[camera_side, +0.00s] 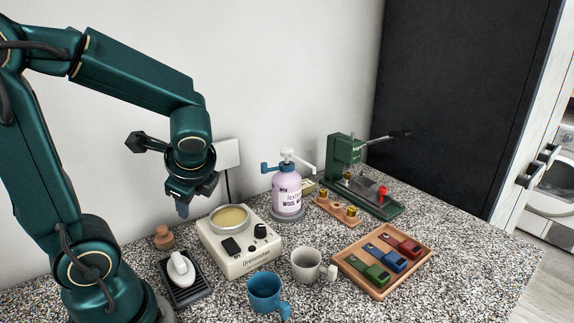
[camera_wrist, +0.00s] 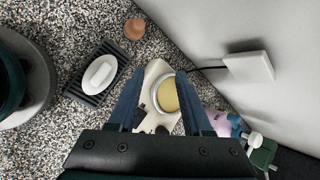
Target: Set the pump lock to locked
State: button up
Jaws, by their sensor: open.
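The pump bottle (camera_side: 287,193) is lilac with a pink and dark printed label and stands upright on a grey round base. Its white pump head (camera_side: 289,155) has a spout pointing right. A blue collar with a lever (camera_side: 267,168) sticks out to the left below the head; I cannot tell which lock setting it shows. The bottle is partly visible in the wrist view (camera_wrist: 218,122), behind the right finger. My gripper (camera_side: 182,209) is open and empty, left of the bottle and above the warmer's far left side. In the wrist view its two blue fingers (camera_wrist: 157,88) stand apart.
A cream warmer (camera_side: 245,262) with a round yellow-topped dish lies below my gripper. Soap on a black tray (camera_side: 183,278), blue and grey mugs (camera_side: 266,290), a wooden tray (camera_side: 384,291) of colored blocks and a green press (camera_side: 345,150) surround it. The wall is close behind.

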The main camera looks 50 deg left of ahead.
jog(key=s+d+f+n+g+h, duration=0.1)
jog(key=s+d+n+g+h, duration=0.25)
jog(key=d+n+h, duration=0.55)
jog(key=w+d+r+n+t+h, duration=0.3)
jog(key=d+r+n+h, duration=0.2)
jog(key=d+r+n, duration=0.2)
jog(key=shift+w+d+n+h, duration=0.35)
jog(key=shift+d+n, duration=0.75)
jog(key=shift+d, duration=1.25)
jog(key=shift+s, duration=0.1)
jog(key=a+f+m+t+y, duration=0.1)
jog(key=m+y, duration=0.1)
jog(key=a+m+t+y, duration=0.2)
jog(key=m+y, duration=0.1)
jog(key=a+f+m+t+y, duration=0.1)
jog(key=a+m+t+y, duration=0.1)
jog(key=shift+s+a+f+m, duration=0.15)
jog(key=shift+s+f+m, duration=0.15)
jog(key=shift+s+m, duration=0.1)
